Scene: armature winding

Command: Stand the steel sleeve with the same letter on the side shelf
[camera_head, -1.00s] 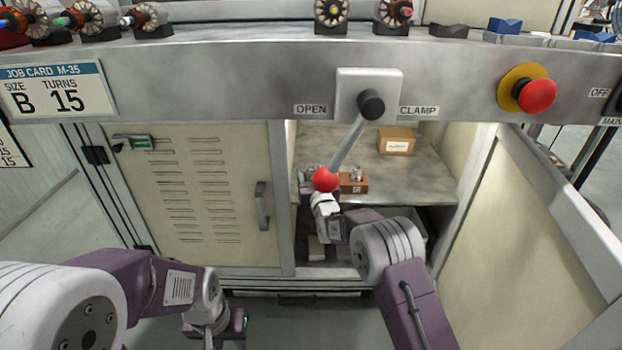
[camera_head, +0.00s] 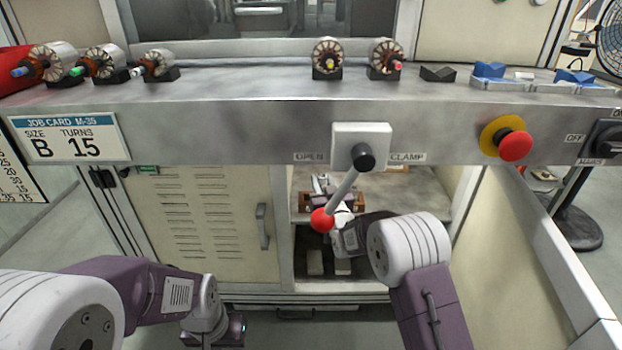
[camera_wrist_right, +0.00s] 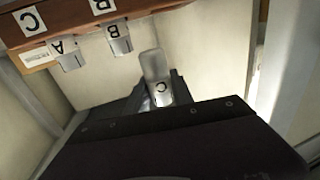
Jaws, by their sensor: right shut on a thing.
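My right gripper (camera_head: 322,188) is inside the open cabinet below the bench, partly hidden behind the red-knobbed lever. In the right wrist view it is shut on a pale steel sleeve (camera_wrist_right: 155,68) marked with what looks like a C. A wooden rack (camera_wrist_right: 75,20) with letter tags shows at upper left there, apart from the held sleeve. It bears a sleeve marked A (camera_wrist_right: 66,58) and one marked B (camera_wrist_right: 120,42). The job card (camera_head: 65,138) reads size B, turns 15. My left gripper (camera_head: 225,330) is low at lower left; its jaws are unclear.
The clamp lever (camera_head: 340,192) hangs in front of the cabinet opening. The cabinet shelf (camera_head: 420,190) has bare room at right. An open door (camera_head: 510,230) stands at right. Several armatures (camera_head: 327,58) sit on the bench, with an emergency stop (camera_head: 514,145) on its front.

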